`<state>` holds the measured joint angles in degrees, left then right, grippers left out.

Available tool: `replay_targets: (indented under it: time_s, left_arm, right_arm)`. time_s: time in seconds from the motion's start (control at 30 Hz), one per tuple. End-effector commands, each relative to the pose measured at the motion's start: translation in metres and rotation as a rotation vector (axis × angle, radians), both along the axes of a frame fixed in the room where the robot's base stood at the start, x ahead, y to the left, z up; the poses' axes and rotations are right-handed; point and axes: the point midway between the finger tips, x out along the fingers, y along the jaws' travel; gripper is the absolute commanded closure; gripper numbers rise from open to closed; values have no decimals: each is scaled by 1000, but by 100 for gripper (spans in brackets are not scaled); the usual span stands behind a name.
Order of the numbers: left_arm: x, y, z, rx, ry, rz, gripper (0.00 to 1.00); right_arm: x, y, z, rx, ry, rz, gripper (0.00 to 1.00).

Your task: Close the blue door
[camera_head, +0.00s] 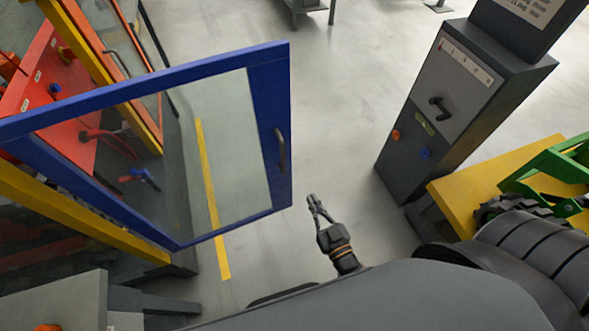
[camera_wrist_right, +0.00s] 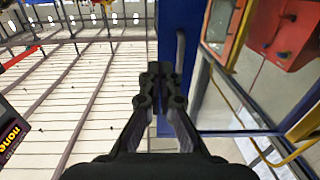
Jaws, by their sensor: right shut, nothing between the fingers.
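The blue door (camera_head: 270,95) stands swung open at the left in the head view, with a blue frame around a clear pane. Its dark handle (camera_head: 280,150) is on the free edge side. My right gripper (camera_head: 312,201) is shut and empty, just right of the door's lower free corner in the head view. In the right wrist view the gripper (camera_wrist_right: 160,75) points along the blue door edge (camera_wrist_right: 199,95), with the handle (camera_wrist_right: 180,52) just beyond the fingertips. I cannot tell whether the fingers touch the door. My left gripper is not in view.
A yellow-framed cell with red equipment (camera_head: 40,75) is behind the door at the left. A grey control pedestal (camera_head: 440,110) and a yellow platform (camera_head: 470,195) with a green carrier (camera_head: 550,170) stand at the right. Grey floor between door and pedestal is clear.

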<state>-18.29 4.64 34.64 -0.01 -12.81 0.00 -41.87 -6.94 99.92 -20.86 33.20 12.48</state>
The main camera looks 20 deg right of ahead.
Motion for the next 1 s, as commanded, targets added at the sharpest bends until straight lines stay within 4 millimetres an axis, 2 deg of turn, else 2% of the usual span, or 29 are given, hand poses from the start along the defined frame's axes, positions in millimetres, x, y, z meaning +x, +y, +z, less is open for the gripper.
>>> replay_targets:
  time_s: [0.17,0.33,0.5,0.7,0.83,1.0]
  left_arm:
    - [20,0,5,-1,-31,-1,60]
    - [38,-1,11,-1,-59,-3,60]
    - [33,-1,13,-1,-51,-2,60]
    - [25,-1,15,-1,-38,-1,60]
    - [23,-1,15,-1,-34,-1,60]
    - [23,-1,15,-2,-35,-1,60]
  right_arm:
    - [13,1,1,0,1,0,100]
    - [47,5,2,0,0,-1,100]
    - [84,9,1,1,0,-1,100]
    - [120,14,0,0,3,-1,100]
    - [133,15,-1,-2,5,-2,100]
    - [140,15,-1,-1,6,-2,100]
